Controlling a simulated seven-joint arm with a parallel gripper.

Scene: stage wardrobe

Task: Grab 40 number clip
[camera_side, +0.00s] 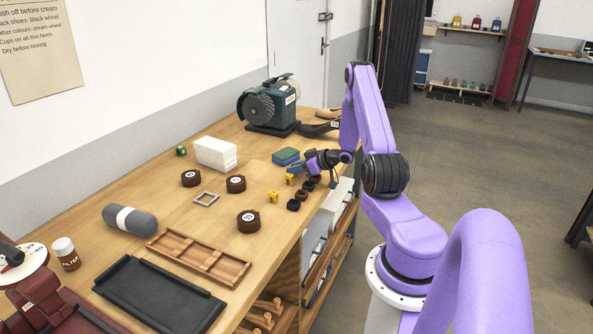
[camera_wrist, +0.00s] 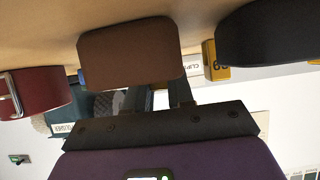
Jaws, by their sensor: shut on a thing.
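In the side view my gripper (camera_side: 313,172) is low over the right edge of the wooden bench, by a row of small dark blocks (camera_side: 302,194). In the wrist view my gripper (camera_wrist: 160,90) is shut on a brown block (camera_wrist: 130,50). The block covers the fingertips, and no number shows on its visible face. A yellow clip (camera_wrist: 211,60) with a partly visible, inverted number is beside it. Two yellow clips stand on the bench in the side view, one nearer (camera_side: 273,197) and one by the gripper (camera_side: 290,179). I cannot read a 40 on any clip.
A dark red piece (camera_wrist: 35,92) and a black piece (camera_wrist: 265,35) flank the held block. Round brown numbered tins (camera_side: 248,221), a white box (camera_side: 215,153), a blue-green sponge (camera_side: 286,156) and a grinder (camera_side: 268,105) stand on the bench. A wooden tray (camera_side: 198,258) lies nearer.

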